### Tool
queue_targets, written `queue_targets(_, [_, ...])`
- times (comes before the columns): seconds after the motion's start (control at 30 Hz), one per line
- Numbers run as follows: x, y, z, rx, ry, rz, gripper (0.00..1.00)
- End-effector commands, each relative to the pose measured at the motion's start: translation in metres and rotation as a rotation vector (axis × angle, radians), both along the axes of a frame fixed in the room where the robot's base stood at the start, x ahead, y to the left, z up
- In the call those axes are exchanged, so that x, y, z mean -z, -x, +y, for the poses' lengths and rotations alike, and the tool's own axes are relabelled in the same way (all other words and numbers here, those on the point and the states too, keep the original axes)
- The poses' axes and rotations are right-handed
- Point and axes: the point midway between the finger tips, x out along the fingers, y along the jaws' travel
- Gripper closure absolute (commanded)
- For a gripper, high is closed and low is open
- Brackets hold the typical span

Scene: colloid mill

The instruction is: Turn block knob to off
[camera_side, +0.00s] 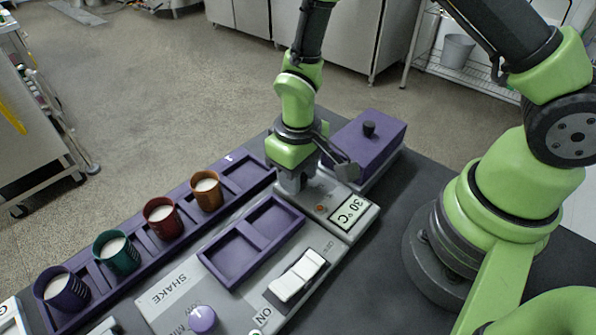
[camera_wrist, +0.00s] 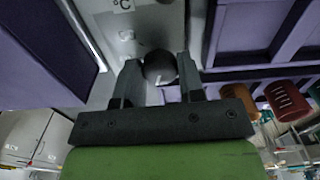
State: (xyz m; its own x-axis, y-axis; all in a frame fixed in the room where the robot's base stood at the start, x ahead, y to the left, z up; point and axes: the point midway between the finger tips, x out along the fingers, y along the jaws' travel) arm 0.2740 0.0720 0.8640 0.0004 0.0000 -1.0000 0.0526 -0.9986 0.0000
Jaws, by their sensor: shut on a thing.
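The block knob (camera_wrist: 160,67) is a dark round knob with a small pale mark near its lower edge in the wrist view. It sits on the grey panel near the temperature display (camera_side: 350,211), which reads 30 °C. My gripper (camera_wrist: 158,72) has one finger on each side of the knob and is shut on it. In the side view my gripper (camera_side: 295,184) points down onto the panel's far end, and its fingers and arm hide the knob there. Which setting the knob points to cannot be read.
A purple box (camera_side: 370,150) with a black lid knob stands right behind my gripper. A purple rack (camera_side: 243,172) holding several coloured cups runs along the left. An empty two-part purple tray (camera_side: 235,255), a white rocker switch (camera_side: 297,275) and a purple knob (camera_side: 203,319) lie nearer the camera.

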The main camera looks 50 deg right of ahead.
Motion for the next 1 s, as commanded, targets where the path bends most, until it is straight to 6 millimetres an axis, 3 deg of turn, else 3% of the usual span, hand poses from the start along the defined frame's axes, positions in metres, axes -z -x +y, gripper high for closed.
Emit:
queue_targets(0.5, [-0.0007, 0.0007, -0.0001, -0.308, 0.000, 0.003, 0.88])
queue_targets(1.0, [-0.0006, 0.0008, -0.0001, -0.355, 0.000, 0.003, 0.88])
